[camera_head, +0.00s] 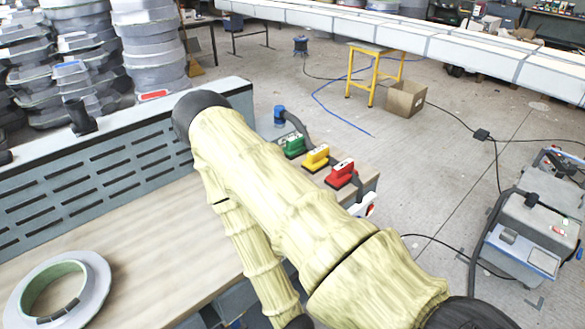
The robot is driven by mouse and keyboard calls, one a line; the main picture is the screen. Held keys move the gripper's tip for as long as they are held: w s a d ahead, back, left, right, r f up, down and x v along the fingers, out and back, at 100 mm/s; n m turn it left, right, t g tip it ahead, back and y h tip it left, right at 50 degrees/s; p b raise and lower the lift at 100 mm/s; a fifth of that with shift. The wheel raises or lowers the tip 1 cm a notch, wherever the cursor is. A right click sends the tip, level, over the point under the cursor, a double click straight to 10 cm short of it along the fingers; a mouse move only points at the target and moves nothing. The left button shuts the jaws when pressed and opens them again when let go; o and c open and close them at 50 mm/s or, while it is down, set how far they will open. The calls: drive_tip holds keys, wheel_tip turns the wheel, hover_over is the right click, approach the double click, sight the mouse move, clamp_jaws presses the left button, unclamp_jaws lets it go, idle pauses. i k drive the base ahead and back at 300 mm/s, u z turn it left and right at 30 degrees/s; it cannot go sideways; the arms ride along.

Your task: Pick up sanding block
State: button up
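A row of coloured hand tools or blocks lies near the right end of the wooden workbench (140,245): a green one (292,146), a yellow one (316,158) and a red one (341,173). Dark hoses or handles seem to run from them. I cannot tell which of them, if any, is the sanding block. A white item with red and blue marks (365,207) shows partly at the bench end, beside my arm. My pale yellow arm crosses the middle of the view and hides part of the bench. My gripper is not in view.
A pale ring-shaped mould (92,290) lies at the bench's left front. A grey slotted panel (95,165) runs along the back. A grey machine (525,240) with cables stands on the floor at right. A yellow stool (372,70) and cardboard box (405,98) stand beyond.

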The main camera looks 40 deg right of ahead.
sight(339, 177)
drive_tip(key=u, duration=1.35)
drive_tip(key=k, duration=1.15)
drive_tip(key=z, duration=1.9)
drive_tip(key=i, duration=0.45)
drive_tip(key=z, duration=0.05)
